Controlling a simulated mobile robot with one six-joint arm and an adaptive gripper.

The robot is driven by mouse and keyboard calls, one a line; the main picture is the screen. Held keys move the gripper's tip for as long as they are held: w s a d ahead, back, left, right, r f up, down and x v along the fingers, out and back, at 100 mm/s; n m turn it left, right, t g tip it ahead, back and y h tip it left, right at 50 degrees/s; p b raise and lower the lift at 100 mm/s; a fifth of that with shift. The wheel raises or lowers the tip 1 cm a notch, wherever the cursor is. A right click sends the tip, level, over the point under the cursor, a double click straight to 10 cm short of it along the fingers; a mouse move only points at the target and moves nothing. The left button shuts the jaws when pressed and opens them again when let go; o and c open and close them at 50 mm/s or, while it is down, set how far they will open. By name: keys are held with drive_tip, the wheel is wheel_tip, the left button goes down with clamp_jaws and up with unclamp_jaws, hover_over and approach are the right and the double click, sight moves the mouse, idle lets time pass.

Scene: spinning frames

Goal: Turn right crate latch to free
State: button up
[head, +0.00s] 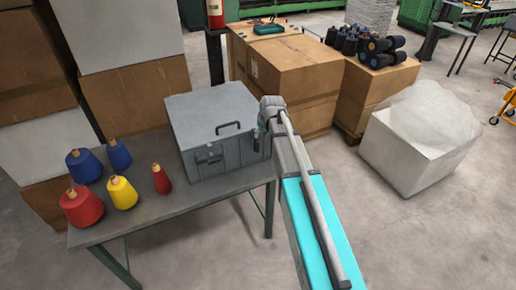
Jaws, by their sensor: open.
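A grey metal crate (203,110) with a closed lid stands on the right part of a grey table. A dark carrying handle (228,128) shows near the crate's front edge. A latch (208,160) is on the left part of the front face. My arm reaches in from the lower right, and my gripper (258,138) is small and dark at the crate's front right. It is open. The right latch cannot be told apart from the gripper, which covers that area. I cannot tell whether they touch.
Blue, red and yellow yarn cones (120,193) stand on the table (165,213) left of the crate. Stacked cardboard boxes (135,92) rise behind the table. More boxes (292,68) stand behind the crate. A white bin (405,155) stands on open floor to the right.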

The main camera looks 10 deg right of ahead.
sight(258, 143)
drive_tip(key=shift+b+x, duration=4.55)
drive_tip(key=shift+x, duration=0.7)
clamp_jaws()
